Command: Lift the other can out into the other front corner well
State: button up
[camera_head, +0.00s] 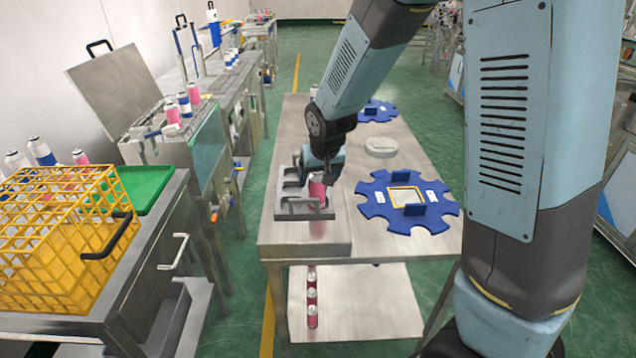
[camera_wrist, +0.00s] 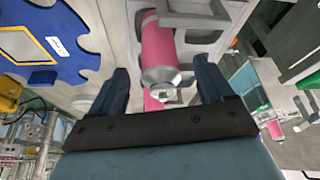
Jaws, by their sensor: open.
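A pink can (camera_head: 318,190) with a silver top stands at the front right of a small grey tray (camera_head: 285,214) with wells on the steel table. In the wrist view the pink can (camera_wrist: 157,45) lies between my two fingers, its silver neck towards the palm, with a gap to each finger. My gripper (camera_head: 326,172) is at the can's top, fingers apart; it also shows in the wrist view (camera_wrist: 163,78). Part of the grey tray shows in the wrist view (camera_wrist: 205,15). I cannot tell whether the front left well is empty; a handle crosses there.
A blue notched disc (camera_head: 375,211) with a yellow-edged square lies to the right of the tray. Another blue disc (camera_head: 378,110) and a pale round piece (camera_head: 381,147) lie further back. A yellow wire crate (camera_head: 62,225) stands on the left bench. Small pink cans (camera_head: 312,317) stand on the lower shelf.

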jog(key=v, duration=0.9)
jog(key=shift+s+r, duration=0.15)
jog(key=shift+s, duration=0.05)
jog(key=s+d+r+m, duration=0.1)
jog(key=s+d+r, duration=0.8)
jog(key=d, duration=0.3)
jog(key=s+d+r, duration=0.1)
jog(key=s+d, duration=0.2)
jog(key=s, duration=0.3)
jog(key=s+d+r+m+t+h, duration=0.1)
jog(key=s+d+r, duration=0.1)
jog(key=s, duration=0.4)
jog(key=shift+d+r, duration=0.2)
jog(key=shift+d, duration=0.3)
jog(key=shift+s, duration=0.1)
